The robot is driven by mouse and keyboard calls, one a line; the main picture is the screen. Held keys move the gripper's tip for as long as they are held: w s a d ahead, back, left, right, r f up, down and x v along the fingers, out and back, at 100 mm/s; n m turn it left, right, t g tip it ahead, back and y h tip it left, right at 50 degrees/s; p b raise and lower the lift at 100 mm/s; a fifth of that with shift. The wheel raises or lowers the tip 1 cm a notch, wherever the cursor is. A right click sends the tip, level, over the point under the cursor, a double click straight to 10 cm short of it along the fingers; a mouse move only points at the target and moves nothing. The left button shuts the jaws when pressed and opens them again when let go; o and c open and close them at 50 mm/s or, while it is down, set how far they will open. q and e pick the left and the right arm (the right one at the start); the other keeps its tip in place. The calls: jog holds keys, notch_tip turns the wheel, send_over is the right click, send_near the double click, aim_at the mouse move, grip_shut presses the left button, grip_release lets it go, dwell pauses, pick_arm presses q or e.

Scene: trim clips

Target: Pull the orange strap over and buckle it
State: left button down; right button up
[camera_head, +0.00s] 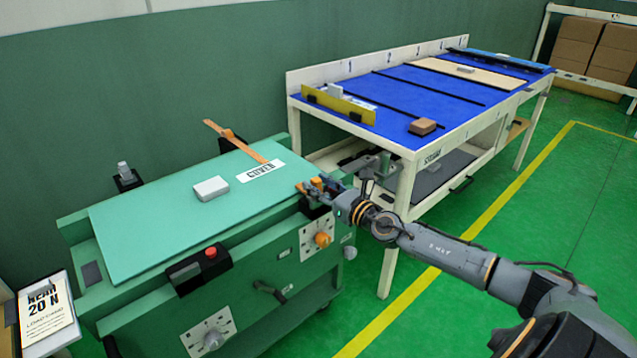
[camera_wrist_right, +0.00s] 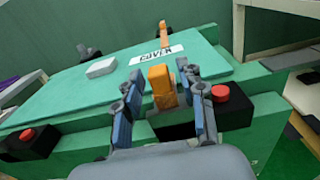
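The orange strap (camera_head: 246,149) lies from the back edge of the machine onto its pale green cover (camera_head: 150,220), ending near the white label. In the right wrist view an orange block (camera_wrist_right: 162,87) stands between the fingers of my right gripper (camera_wrist_right: 163,95), with gaps visible on both sides. Below and beside it is a black buckle housing (camera_wrist_right: 235,112) with a red button (camera_wrist_right: 220,93). In the head view my right gripper (camera_head: 328,190) is at the cover's right front corner, partly hiding the orange part (camera_head: 316,183) there. My left gripper is not in view.
A white block (camera_head: 211,188) lies on the cover. Another black housing with a red button (camera_head: 211,253) is on the machine's front. A blue-topped table (camera_head: 430,100) stands behind right. A printed sign (camera_head: 47,310) is at lower left. Green floor is clear at right.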

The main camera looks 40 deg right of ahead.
jog(key=shift+r, duration=0.2)
jog(key=shift+w, duration=0.1)
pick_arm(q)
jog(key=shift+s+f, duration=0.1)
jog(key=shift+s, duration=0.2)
pick_arm(e)
jog(key=s+d, duration=0.1)
jog(key=s, duration=1.1)
jog(key=shift+f, duration=0.1)
